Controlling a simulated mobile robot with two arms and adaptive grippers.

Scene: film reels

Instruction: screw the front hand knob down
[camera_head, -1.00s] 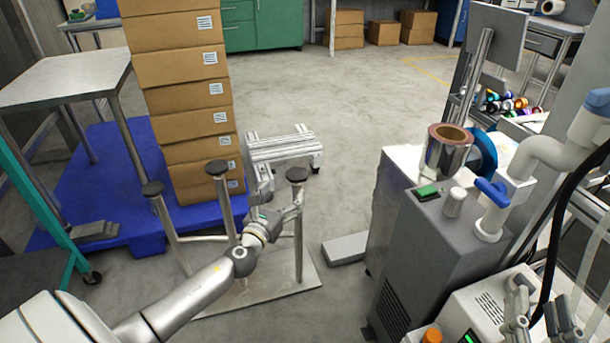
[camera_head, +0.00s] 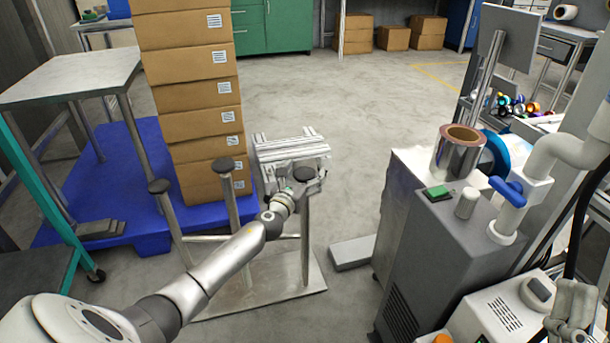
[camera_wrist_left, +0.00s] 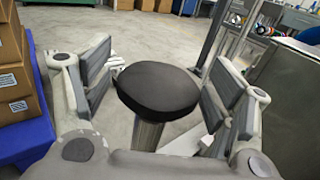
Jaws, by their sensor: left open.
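Black round knobs top upright metal posts on a flat metal base plate (camera_head: 262,292). One knob (camera_head: 311,172) is at the right, one (camera_head: 223,165) at the middle and one (camera_head: 159,186) at the left. My left gripper (camera_head: 296,180) is at the right-hand knob, its fingers spread. In the left wrist view a black knob (camera_wrist_left: 157,88) on its post sits between the open fingers, with visible gaps on both sides. I cannot tell from these frames whether its thread is engaged. Part of my right gripper (camera_head: 575,308) shows at the lower right; its fingertips are unclear.
A grey machine cabinet (camera_head: 430,255) with a foil roll (camera_head: 459,152) stands to the right. Stacked cartons (camera_head: 200,125) rest on a blue pallet (camera_head: 88,205) at the left. A grey slotted block (camera_head: 292,148) lies behind the posts. Floor beyond is open.

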